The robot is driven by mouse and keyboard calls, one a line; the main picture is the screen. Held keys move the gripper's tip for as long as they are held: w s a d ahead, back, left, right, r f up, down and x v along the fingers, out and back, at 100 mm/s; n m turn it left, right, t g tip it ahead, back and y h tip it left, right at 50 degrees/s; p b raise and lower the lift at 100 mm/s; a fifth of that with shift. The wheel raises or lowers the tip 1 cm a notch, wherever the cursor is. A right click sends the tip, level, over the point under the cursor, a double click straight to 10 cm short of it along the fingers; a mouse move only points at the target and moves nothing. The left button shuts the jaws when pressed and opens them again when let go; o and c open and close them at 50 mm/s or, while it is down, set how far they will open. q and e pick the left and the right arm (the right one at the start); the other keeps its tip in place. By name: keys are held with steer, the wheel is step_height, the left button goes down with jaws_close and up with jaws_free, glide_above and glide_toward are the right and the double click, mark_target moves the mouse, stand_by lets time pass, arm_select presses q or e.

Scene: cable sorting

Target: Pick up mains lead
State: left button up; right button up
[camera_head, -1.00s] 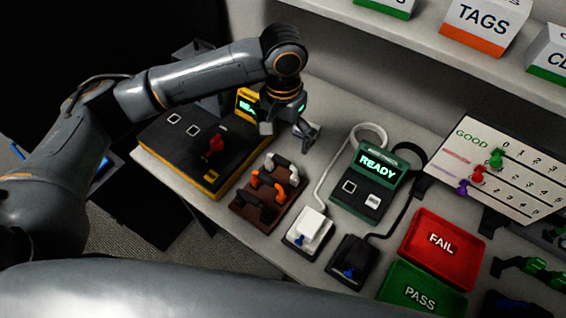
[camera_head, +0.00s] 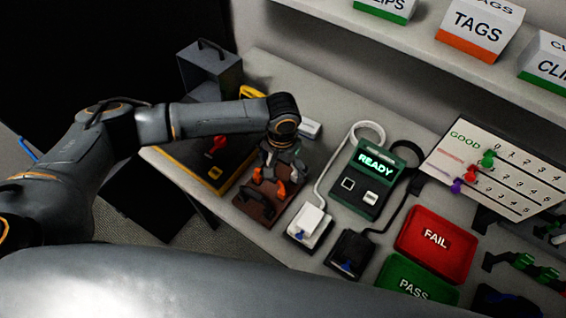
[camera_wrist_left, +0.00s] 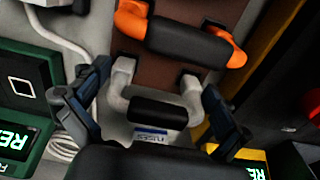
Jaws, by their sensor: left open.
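Several short looped leads with black middles lie in a brown rack (camera_head: 269,221). The one with light grey ends (camera_wrist_left: 160,112) lies between the fingers of my left gripper (camera_wrist_left: 155,88) in the left wrist view; its middle and both ends show. A lead with orange ends (camera_wrist_left: 196,45) lies beside it. A black lead (camera_head: 258,200) lies at the rack's front. My left gripper (camera_head: 281,168) is open over the rack's back end and hides part of it in the head view. I cannot tell which lead is the mains lead by any label. My right gripper is out of view.
A yellow-edged black unit (camera_head: 190,168) stands left of the rack, and a small white box (camera_head: 311,128) behind it. A green READY tester (camera_head: 365,190), white and black sockets (camera_head: 310,228), a red FAIL tray (camera_head: 437,265) and a green PASS tray (camera_head: 390,277) lie to the right.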

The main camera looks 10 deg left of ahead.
arm_select(q)
steer(key=c, duration=0.9)
steer(key=shift+c, duration=0.2)
step_height(320, 180, up, 10)
steer(key=shift+f+b, duration=0.25)
steer(key=shift+b, duration=0.65)
steer(key=shift+r+p, duration=0.45)
steer(key=shift+r, duration=0.15)
step_height(320, 180, up, 2)
steer(key=p, duration=0.4)
steer(key=shift+r, duration=0.2)
